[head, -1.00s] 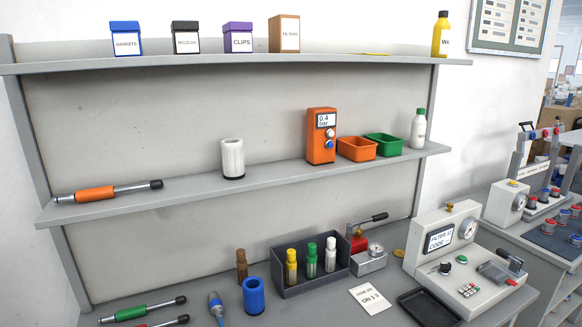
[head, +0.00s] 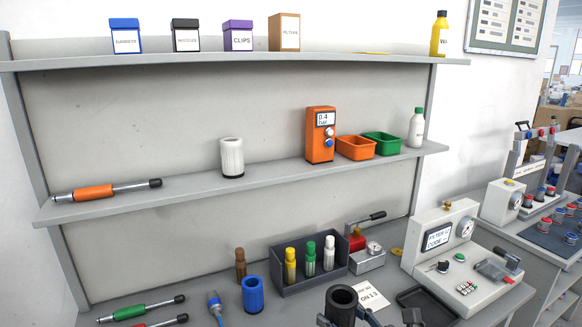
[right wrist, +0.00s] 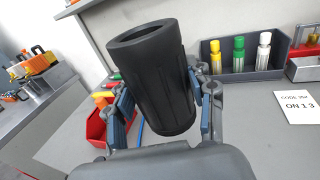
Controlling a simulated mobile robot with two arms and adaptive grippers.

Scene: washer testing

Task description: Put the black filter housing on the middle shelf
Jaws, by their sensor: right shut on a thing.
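The black filter housing (head: 341,303) is an open-topped black cylinder at the bottom of the head view. It fills the middle of the right wrist view (right wrist: 153,80), slightly tilted there. My right gripper (right wrist: 163,105) is shut on it, with blue-grey finger pads on both sides. The middle shelf (head: 275,178) runs across the grey rack. It holds an orange torque wrench (head: 105,192) at left, a white filter (head: 232,157), an orange gauge box (head: 320,135), an orange bin (head: 356,148), a green bin (head: 383,145) and a white bottle (head: 416,128). My left gripper is not in view.
The bench below holds a grey tray (head: 310,283) of coloured tubes, a blue housing (head: 252,294), a brown bottle (head: 240,265) and a test unit (head: 450,255). The middle shelf is bare between wrench and white filter, and between white filter and gauge box.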

